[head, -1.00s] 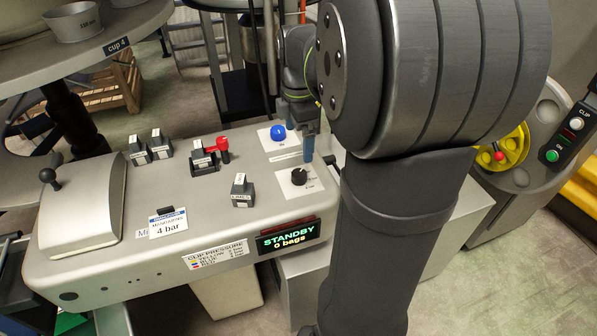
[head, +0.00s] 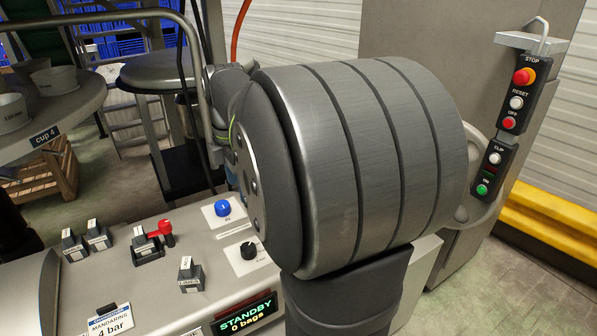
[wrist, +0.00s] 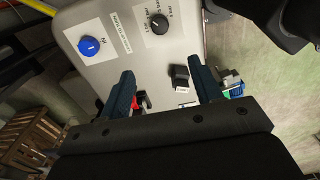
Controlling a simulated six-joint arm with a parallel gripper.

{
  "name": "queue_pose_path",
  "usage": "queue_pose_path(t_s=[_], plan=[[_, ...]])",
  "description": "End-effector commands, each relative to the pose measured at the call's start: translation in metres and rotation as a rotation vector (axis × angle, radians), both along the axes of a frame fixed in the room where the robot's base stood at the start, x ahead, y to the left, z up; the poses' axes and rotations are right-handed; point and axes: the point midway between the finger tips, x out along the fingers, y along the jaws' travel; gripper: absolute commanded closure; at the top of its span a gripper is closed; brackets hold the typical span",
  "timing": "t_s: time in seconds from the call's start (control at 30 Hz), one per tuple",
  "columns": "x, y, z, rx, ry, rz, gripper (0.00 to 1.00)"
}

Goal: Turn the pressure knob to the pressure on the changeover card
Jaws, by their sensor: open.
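The pressure knob (head: 248,250) is a small black dial on a white label plate on the grey console. The changeover card (head: 111,320) stands at the console's front left and reads "MANDARINS" and "4 bar". My gripper (wrist: 165,82) is open and empty in the wrist view, its two blue fingers apart, with the knob beyond their tips. In the head view my arm hides most of the gripper.
A red-handled lever (head: 166,232) and several black blocks stand to the left. A display (head: 244,314) reads "STANDBY 0 bags". A button panel (head: 505,120) is at the right.

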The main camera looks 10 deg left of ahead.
Motion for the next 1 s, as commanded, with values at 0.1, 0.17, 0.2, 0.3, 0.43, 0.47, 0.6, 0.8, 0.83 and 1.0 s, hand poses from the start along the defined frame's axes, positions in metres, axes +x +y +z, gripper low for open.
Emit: queue_pose_path(t_s=[0.1,0.17,0.2,0.3,0.43,0.47,0.6,0.8,0.83,1.0], plan=[[0.0,0.0,-0.002,-0.001,0.001,-0.056,0.41],[0.0,0.0,-0.004,-0.001,0.001,-0.125,0.41],[0.0,0.0,-0.006,-0.001,0.001,-0.186,0.41],[0.0,-0.001,-0.011,-0.001,0.001,-0.368,0.41],[0.001,-0.001,-0.017,-0.001,0.001,-0.597,0.41],[0.001,-0.001,-0.018,-0.001,0.001,-0.643,0.41],[0.001,-0.001,-0.022,-0.001,0.001,-0.803,0.41],[0.001,-0.001,-0.031,-0.003,0.002,-0.874,0.41],[0.001,-0.001,-0.034,-0.003,0.002,-0.874,0.41],[0.0,-0.002,-0.063,-0.004,0.003,-0.872,0.41]])
